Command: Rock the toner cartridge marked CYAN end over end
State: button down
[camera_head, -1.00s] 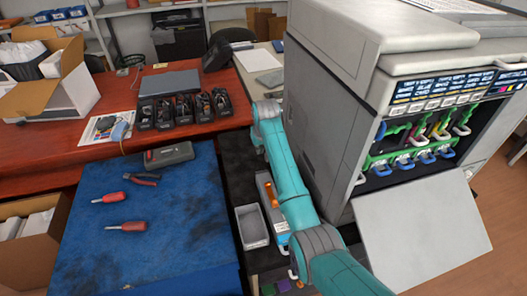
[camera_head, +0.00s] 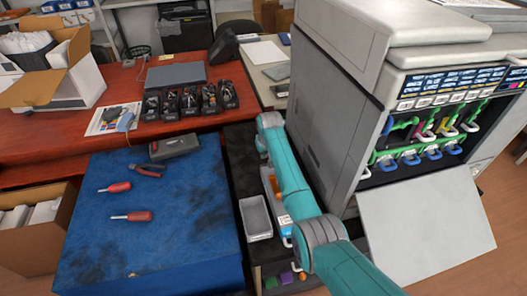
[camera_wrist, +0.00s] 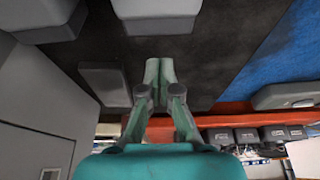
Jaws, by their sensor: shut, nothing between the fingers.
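A long, pale item with a cyan-blue patch and white label (camera_head: 285,224) lies on the dark cart top beside the grey bin, mostly behind my arm in the head view. It may be the CYAN cartridge, but I cannot read its marking. My gripper (camera_wrist: 158,68) shows in the wrist view, its fingers together and empty over the dark surface. It is hidden in the head view. No cyan cartridge can be made out in the wrist view.
An open grey bin (camera_head: 256,217) stands on the cart. The printer (camera_head: 345,110) rises close on the right, its front open with a lowered door (camera_head: 425,225). The blue mat (camera_head: 190,235) at left holds screwdrivers, pliers and a grey case (camera_head: 174,146).

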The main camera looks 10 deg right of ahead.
jog(key=shift+s, duration=1.4)
